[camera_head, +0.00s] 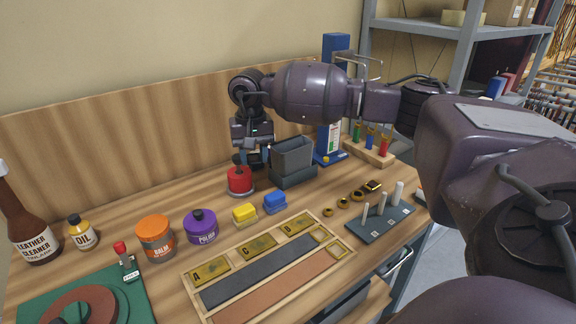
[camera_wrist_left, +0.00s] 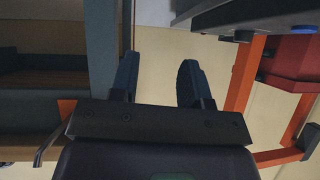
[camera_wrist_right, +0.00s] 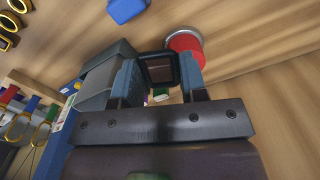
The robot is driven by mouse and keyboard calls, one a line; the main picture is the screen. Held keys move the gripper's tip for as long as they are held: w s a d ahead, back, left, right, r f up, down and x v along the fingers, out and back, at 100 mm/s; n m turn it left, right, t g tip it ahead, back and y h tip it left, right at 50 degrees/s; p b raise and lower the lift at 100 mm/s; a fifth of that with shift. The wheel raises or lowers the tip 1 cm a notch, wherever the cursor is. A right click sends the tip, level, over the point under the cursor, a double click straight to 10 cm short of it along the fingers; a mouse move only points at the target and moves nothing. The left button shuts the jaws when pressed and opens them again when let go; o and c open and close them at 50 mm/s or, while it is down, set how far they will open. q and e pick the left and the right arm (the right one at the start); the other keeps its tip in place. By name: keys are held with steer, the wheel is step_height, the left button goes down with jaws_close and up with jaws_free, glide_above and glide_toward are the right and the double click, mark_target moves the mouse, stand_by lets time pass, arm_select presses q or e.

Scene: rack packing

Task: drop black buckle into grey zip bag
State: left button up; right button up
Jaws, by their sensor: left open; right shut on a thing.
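The black buckle (camera_wrist_right: 158,68), a small square frame, is between the fingertips of my right gripper (camera_wrist_right: 160,82) in the right wrist view. In the head view my right gripper (camera_head: 252,160) points down over the back of the bench, and the buckle there is too small to tell. The grey zip bag (camera_head: 292,158) stands upright and open-topped in a dark grey holder just right of this gripper; it also shows left of the fingers in the right wrist view (camera_wrist_right: 97,85). My left gripper (camera_wrist_left: 158,80) is open and empty, away from the bench and outside the head view.
A red tin (camera_head: 240,181) stands close below the right gripper. Yellow (camera_head: 245,213) and blue (camera_head: 275,202) blocks lie in front. A blue stand (camera_head: 330,140) and a wooden tool block (camera_head: 370,150) are right of the bag. A labelled tray (camera_head: 215,295) lies nearer.

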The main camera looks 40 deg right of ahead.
steer(key=w+d+r+m+b, duration=0.1)
steer(key=d+r+m, duration=0.1)
steer(key=d+r, duration=0.5)
steer(key=w+d+r+m+b, duration=0.1)
steer(key=w+d+r+m, duration=0.15)
steer(key=d, duration=0.75)
arm_select(q)
step_height(320, 180, down, 3)
steer(key=shift+s+d+f+b, duration=0.1)
steer(key=shift+b, duration=0.6)
arm_select(e)
steer(key=f, duration=0.6)
steer(key=shift+s, duration=0.3)
steer(key=o, duration=1)
steer(key=shift+r, duration=0.1)
